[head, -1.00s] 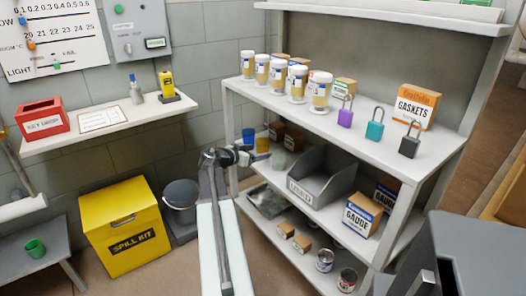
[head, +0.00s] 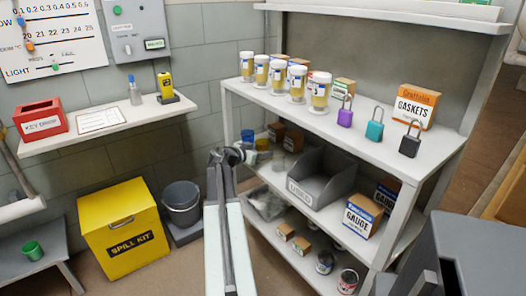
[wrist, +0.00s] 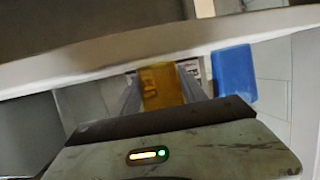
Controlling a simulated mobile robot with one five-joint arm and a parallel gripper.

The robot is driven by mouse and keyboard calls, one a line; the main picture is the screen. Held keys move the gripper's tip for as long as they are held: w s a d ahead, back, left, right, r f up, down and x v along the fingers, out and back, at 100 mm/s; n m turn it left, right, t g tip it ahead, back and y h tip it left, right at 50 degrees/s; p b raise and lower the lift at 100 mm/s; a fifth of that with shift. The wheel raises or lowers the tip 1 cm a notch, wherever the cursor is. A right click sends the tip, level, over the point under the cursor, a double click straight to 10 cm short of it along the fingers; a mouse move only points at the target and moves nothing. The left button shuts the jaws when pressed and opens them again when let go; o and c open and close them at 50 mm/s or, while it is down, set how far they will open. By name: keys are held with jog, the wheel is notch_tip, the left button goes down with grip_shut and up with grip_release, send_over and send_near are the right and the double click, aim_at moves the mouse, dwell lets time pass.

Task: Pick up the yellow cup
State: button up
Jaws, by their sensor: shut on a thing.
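The yellow cup (head: 262,145) is on the middle level of the white shelf unit, near its left end. In the wrist view the yellow cup (wrist: 158,86) sits between the two grey fingers of my gripper (wrist: 160,92), which is shut on it. In the head view my gripper (head: 252,156) reaches in from the left, partly blurred against the shelf. I cannot tell whether the cup's base touches the shelf. A blue cup (head: 247,136) stands beside it, and the blue cup also shows in the wrist view (wrist: 234,73).
The top board (head: 345,132) of the shelf unit, carrying jars and padlocks, lies close above my gripper. A grey bin (head: 322,180) and a faint greyish cup (head: 277,160) are to the right. A yellow spill kit (head: 125,230) and dark bucket (head: 181,200) stand at left.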

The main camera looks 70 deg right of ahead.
notch_tip(320, 180, up, 10)
jog(key=p, duration=0.9)
jog(key=shift+f, duration=0.1)
